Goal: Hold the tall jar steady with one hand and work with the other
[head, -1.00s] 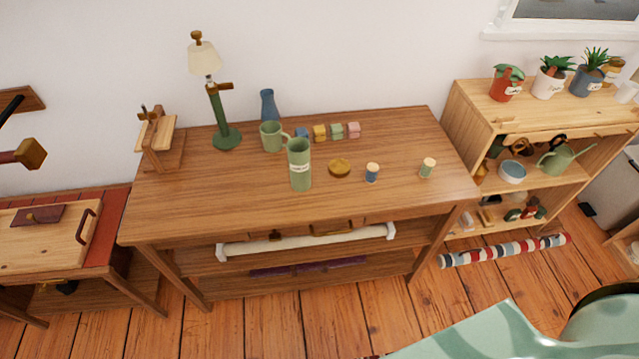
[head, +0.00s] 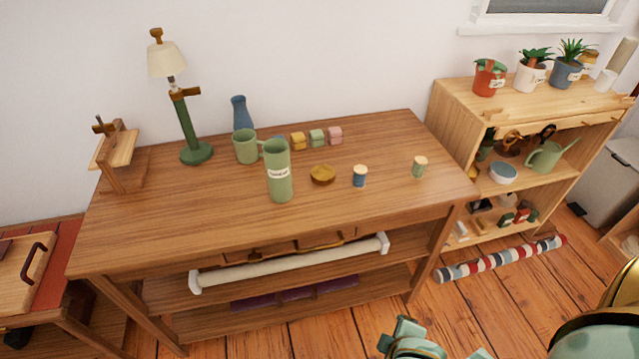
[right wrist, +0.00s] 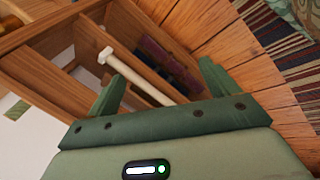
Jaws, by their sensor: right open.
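The tall jar (head: 279,172), a green cylinder with a white label, stands upright near the middle of the wooden table (head: 200,222) in the head view. Its top looks open. A round brown lid-like disc (head: 322,174) lies to its right. My right gripper (right wrist: 160,88) is open and empty in the right wrist view, pointing toward the table's lower shelves. Mint-green parts of mine show at the bottom of the head view, away from the jar. My left gripper is out of view.
A green mug (head: 246,147) stands close behind the jar, and a blue vase (head: 241,114) behind that. Small corked jars, one blue (head: 359,177) and one green (head: 419,167), stand right. A lamp (head: 190,120) stands at the back left. The table's front left is clear.

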